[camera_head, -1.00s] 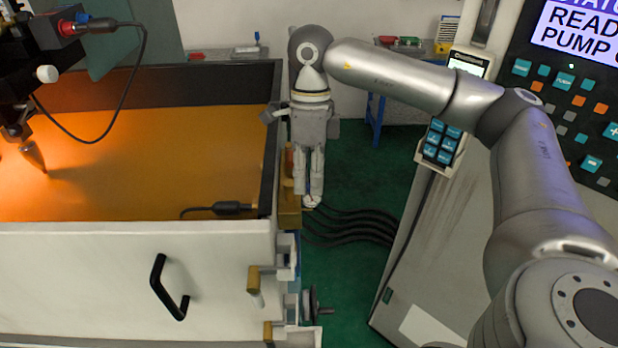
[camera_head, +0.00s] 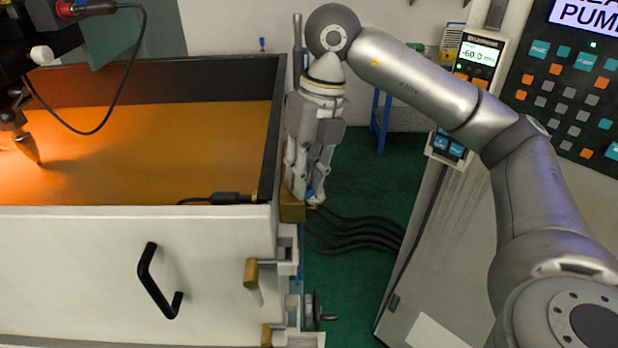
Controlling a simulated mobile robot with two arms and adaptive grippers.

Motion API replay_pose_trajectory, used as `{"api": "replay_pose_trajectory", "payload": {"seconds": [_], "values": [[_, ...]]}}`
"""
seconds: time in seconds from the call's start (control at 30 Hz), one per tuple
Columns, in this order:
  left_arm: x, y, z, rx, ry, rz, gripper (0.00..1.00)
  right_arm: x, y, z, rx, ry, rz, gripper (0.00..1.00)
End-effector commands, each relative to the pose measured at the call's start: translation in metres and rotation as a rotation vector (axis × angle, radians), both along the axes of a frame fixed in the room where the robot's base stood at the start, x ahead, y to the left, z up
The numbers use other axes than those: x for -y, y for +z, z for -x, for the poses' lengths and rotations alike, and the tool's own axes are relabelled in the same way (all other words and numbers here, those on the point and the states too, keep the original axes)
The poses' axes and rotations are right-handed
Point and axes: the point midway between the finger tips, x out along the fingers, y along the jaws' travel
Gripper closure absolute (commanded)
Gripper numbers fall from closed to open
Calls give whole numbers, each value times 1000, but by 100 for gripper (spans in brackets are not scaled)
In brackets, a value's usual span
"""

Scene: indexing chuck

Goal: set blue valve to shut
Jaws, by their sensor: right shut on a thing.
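My right gripper (camera_head: 306,196) points down beside the right side of the machine's tank, at a brass block (camera_head: 291,211). Its fingers are shut on a small blue piece, the blue valve (camera_head: 310,195), of which only a bit shows between and beside the fingertips. The fingers hide the rest of it, so I cannot tell its exact angle. My left gripper is not in view.
The white-fronted tank (camera_head: 90,255) with a black handle (camera_head: 155,283) fills the left. Black hoses (camera_head: 355,232) run right from the brass block. A control cabinet (camera_head: 470,230) stands at the right, with green floor between.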

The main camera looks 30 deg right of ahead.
Motion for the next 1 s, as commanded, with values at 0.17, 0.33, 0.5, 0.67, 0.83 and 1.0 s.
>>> {"api": "replay_pose_trajectory", "payload": {"seconds": [0.17, 0.33, 0.5, 0.67, 0.83, 1.0], "values": [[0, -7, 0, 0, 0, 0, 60, -6, 0, -1, 6, -147, -2, 100], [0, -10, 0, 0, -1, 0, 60, -10, 1, -1, 5, -259, -2, 100], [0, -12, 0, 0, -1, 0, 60, -12, 1, -2, 6, -338, -2, 100], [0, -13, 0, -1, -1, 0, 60, -13, 2, -3, 6, -380, -2, 100], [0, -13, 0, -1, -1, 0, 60, -14, 2, -3, 5, -399, -2, 100], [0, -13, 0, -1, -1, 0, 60, -14, 2, -3, 5, -402, -2, 100]]}}
